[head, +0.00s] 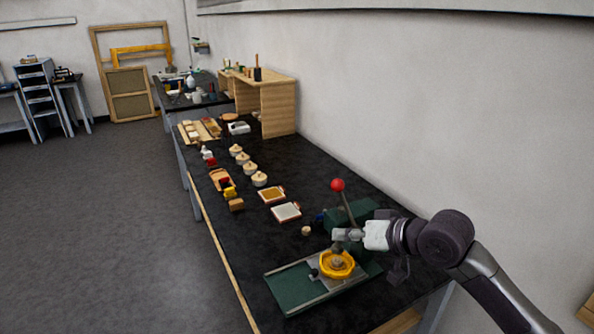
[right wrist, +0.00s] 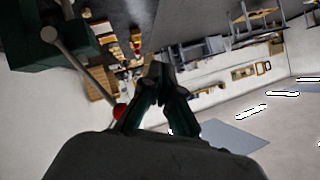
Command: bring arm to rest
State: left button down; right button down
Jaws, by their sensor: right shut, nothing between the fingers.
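My right gripper (head: 348,234) reaches in from the right in the head view, over the near part of the black bench (head: 232,227). It is shut and holds nothing. Its dark fingers (right wrist: 160,82) meet in the right wrist view. It is beside a green press (head: 346,215) with a lever topped by a red knob (head: 337,185); whether it touches the press I cannot tell. The red knob also shows close to the fingers in the right wrist view (right wrist: 120,111). My left gripper is not in view.
A yellow round part (head: 336,263) sits on the press's base plate (head: 290,289), just below the gripper. Framed trays (head: 286,212), several lidded pots (head: 259,179) and small blocks lie farther along the bench. A wall runs along the right side. Open floor (head: 110,220) lies left.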

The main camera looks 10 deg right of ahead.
jog(key=s+a+f+n+g+h, duration=0.2)
jog(key=s+a+f, duration=0.1)
jog(key=s+f, duration=1.1)
jog(key=s+d+f+g+h, duration=0.2)
jog(key=s+d+f+h, duration=0.1)
jog(key=s+f, duration=0.4)
jog(key=s+d+f+g+h, duration=0.25)
jog(key=s+f, duration=0.25)
jog(key=s, duration=0.5)
notch_tip(320, 180, down, 26)
jog(key=b, duration=0.3)
jog(key=s+d+f+g+b, duration=0.1)
jog(key=s+d+f, duration=0.1)
jog(key=s+f, duration=0.7)
jog(key=s+d+f+g+b, duration=0.1)
jog(key=s+f, duration=0.8)
jog(key=f, duration=0.2)
jog(key=shift+d, duration=0.35)
